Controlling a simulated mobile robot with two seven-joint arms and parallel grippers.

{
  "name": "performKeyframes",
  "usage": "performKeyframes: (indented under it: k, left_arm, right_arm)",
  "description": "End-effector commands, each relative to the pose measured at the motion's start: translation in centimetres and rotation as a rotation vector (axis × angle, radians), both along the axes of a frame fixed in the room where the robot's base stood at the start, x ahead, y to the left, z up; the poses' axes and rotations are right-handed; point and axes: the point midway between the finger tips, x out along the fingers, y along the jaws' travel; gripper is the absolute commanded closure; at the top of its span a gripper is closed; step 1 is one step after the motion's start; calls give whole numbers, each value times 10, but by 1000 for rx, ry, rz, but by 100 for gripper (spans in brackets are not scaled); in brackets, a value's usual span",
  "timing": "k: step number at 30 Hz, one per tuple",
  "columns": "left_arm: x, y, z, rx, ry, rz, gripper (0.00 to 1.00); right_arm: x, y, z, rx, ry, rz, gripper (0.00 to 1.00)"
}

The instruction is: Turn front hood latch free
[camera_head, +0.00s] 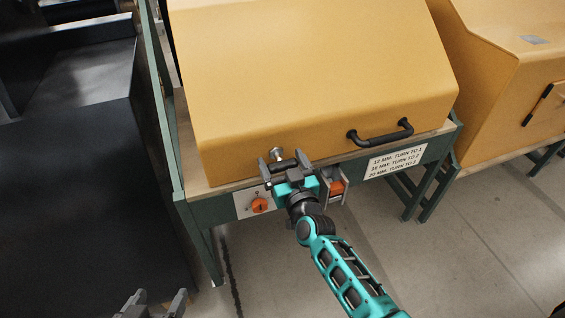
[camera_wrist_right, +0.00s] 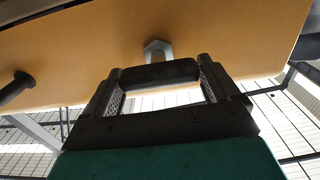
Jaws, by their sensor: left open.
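The front hood latch has a silver stem and hex nut (camera_head: 277,154) at the lower front of the yellow hood (camera_head: 310,75). Its black crossbar (camera_wrist_right: 160,72) lies level in the right wrist view, below the silver nut (camera_wrist_right: 157,49). My right gripper (camera_head: 284,164) is at the latch, with a finger against each end of the crossbar. It appears shut on the bar, and the fingers partly cover the bar's ends. My left gripper (camera_head: 155,301) is open and empty at the bottom edge of the head view, well away from the latch.
A black hood handle (camera_head: 381,132) sits right of the latch. Below are an orange knob (camera_head: 260,205), an orange part in a grey bracket (camera_head: 336,187) and a label (camera_head: 395,160). A dark cabinet (camera_head: 70,190) stands left; another yellow hood (camera_head: 510,80) stands right.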

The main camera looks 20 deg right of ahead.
Motion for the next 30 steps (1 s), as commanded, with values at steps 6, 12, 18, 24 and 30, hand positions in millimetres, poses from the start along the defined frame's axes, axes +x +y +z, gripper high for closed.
performKeyframes:
  k: [6,12,18,24,30]
  left_arm:
    - [0,2,0,6,-1,-3,24]
    - [1,2,0,7,-3,-4,24]
    - [2,2,2,7,-5,-4,24]
    - [2,2,4,7,-5,-4,24]
    - [2,1,7,2,-6,-1,24]
  right_arm:
    - [0,0,0,0,0,0,33]
    - [0,0,0,1,0,0,45]
    - [0,0,0,29,1,0,45]
    - [0,-1,0,126,4,0,45]
    - [0,-3,0,288,10,1,45]
